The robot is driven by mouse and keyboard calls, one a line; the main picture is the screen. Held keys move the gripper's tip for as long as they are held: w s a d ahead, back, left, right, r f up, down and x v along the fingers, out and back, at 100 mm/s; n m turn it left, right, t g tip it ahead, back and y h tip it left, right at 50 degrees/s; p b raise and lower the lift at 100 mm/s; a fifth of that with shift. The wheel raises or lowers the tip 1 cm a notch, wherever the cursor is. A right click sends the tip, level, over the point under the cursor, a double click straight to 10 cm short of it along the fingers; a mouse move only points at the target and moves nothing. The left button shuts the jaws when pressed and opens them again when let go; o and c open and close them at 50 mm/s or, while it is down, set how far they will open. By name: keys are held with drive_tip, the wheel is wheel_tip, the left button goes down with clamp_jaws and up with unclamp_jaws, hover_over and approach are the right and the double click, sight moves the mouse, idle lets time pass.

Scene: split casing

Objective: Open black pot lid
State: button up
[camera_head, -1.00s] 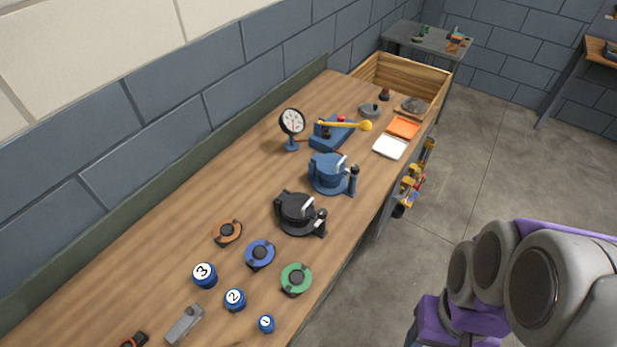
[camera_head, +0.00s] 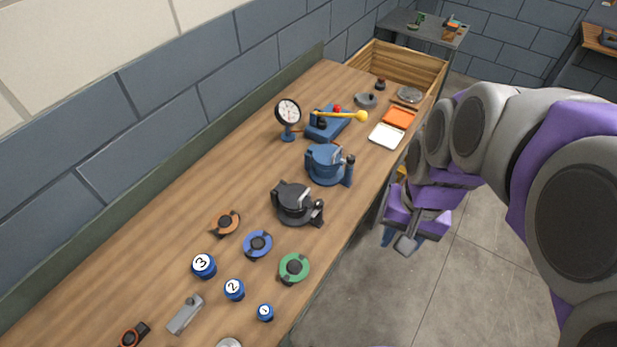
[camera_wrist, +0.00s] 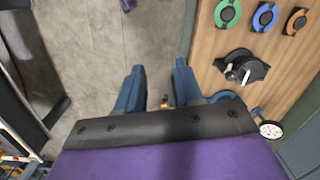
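The black pot (camera_head: 295,203) stands on the wooden workbench, in the middle of the head view. Its lid is down on it, with a light metal latch piece on top and a black knob at its right side. The pot also shows in the wrist view (camera_wrist: 244,68), right of the fingers. My gripper (camera_head: 397,243) is off the bench's right edge, to the right of the pot and apart from it. In the wrist view its two blue fingers (camera_wrist: 158,85) are apart with nothing between them, above the grey floor.
A similar blue pot (camera_head: 327,165) stands behind the black one. Green (camera_head: 294,268), blue (camera_head: 257,244) and orange (camera_head: 226,223) discs and several numbered blue knobs lie in front. A gauge (camera_head: 288,115) and a yellow-handled lever (camera_head: 345,115) stand farther back.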

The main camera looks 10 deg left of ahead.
drive_tip(key=w+a+m+p, duration=0.1)
drive_tip(key=w+a, duration=0.8)
drive_tip(key=w, duration=0.3)
drive_tip(key=m+t+y, duration=0.1)
drive_tip(key=m+y, duration=0.1)
approach(304, 194)
drive_tip(key=b+x, duration=0.1)
drive_tip(key=x, duration=0.6)
drive_tip(key=shift+f, duration=0.4)
drive_tip(key=shift+c, duration=0.2)
clamp_jaws()
drive_tip(key=shift+w, duration=0.1)
